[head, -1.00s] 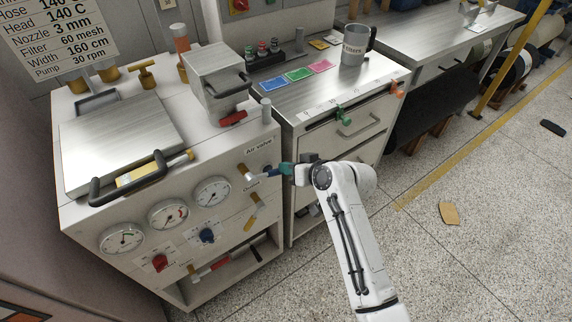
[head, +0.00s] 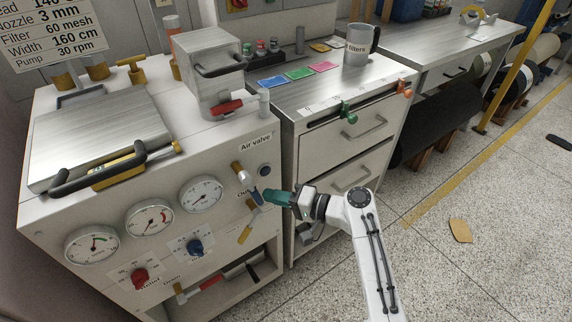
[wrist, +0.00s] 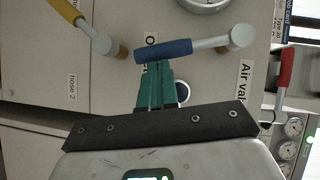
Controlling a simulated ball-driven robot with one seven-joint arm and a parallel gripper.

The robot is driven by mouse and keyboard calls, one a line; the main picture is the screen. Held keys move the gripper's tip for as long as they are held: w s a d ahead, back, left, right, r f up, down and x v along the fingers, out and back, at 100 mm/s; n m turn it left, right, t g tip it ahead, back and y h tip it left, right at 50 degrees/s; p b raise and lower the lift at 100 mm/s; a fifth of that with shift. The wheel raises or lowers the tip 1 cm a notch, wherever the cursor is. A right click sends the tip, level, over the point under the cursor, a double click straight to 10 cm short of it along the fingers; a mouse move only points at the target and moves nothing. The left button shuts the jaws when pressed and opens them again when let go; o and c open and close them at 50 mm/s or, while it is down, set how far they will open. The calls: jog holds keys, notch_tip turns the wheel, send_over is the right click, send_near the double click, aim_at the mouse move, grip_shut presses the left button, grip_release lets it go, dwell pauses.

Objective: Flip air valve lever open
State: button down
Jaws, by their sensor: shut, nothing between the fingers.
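The air valve lever has a blue handle (head: 257,196) on a pale metal arm (head: 244,178), below the "Air valve" label (head: 255,143) on the machine's front panel. The handle points downward. In the wrist view the blue handle (wrist: 163,50) lies across the tips of my gripper (wrist: 158,64), with its pale pivot end (wrist: 238,37) to the right. My gripper (head: 267,196) has green fingers, shut together and empty. The tips are at the handle's side, touching or nearly so; I cannot tell which.
A yellow-handled lever (head: 249,226) sits just below, near the "hose 2" label (wrist: 72,87). Gauges (head: 202,194) and knobs fill the panel's left. A red-handled lever (head: 227,107) is above. A drawer cabinet (head: 340,150) stands at right. The floor (head: 430,270) at right is mostly clear.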

aim_at(257, 202)
jog(key=shift+s+a+f+m+y+b, duration=0.6)
jog(key=shift+a+m+b, duration=0.1)
jog(key=shift+m, duration=0.1)
jog(key=shift+s+a+m+y+b, duration=0.25)
jog(key=shift+a+m+y+b, duration=0.1)
jog(key=shift+m, duration=0.15)
